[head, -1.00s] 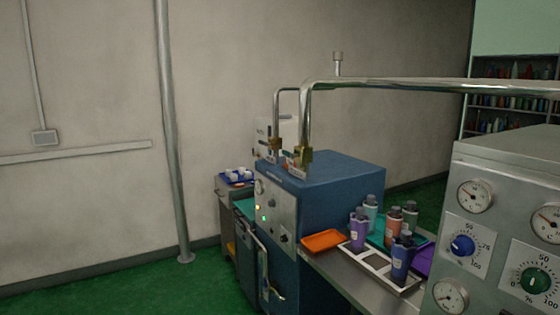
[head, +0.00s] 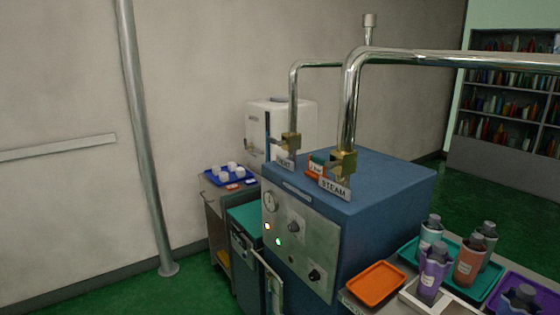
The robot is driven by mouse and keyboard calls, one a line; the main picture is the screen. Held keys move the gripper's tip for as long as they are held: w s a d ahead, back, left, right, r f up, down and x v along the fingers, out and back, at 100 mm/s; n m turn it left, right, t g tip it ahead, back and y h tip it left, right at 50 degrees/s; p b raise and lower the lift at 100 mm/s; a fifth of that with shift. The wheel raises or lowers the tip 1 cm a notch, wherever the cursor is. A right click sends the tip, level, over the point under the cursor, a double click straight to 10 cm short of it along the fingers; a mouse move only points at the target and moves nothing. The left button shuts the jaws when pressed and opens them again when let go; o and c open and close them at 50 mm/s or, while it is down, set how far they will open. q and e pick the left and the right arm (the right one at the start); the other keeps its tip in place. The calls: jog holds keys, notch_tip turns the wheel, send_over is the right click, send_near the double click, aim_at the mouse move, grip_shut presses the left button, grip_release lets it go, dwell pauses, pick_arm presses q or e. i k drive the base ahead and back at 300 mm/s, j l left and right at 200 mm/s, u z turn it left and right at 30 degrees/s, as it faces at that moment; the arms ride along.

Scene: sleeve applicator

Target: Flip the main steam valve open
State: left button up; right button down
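The main steam valve (head: 343,164) is a brass fitting at the foot of the thick steel pipe, on top of the blue boiler box (head: 385,180). A grey plate reading STEAM (head: 335,189) hangs at its front. A second brass valve (head: 290,142) stands behind and to the left, on the thinner pipe, with a smaller plate whose lettering is hard to read. Neither of my grippers shows in the head view.
The boiler's front panel (head: 300,245) has a gauge, knobs and lit lamps. An orange tray (head: 376,284) and a teal tray (head: 408,252) with bottles stand at the lower right. A blue tray with cups (head: 231,176) is at the left. Green floor is free at the lower left.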

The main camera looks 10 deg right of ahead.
aim_at(320, 161)
jog(key=i+j, duration=0.2)
jog(key=i, duration=0.25)
jog(key=i+j+u, duration=0.1)
jog(key=i, duration=0.35)
jog(key=j, duration=0.1)
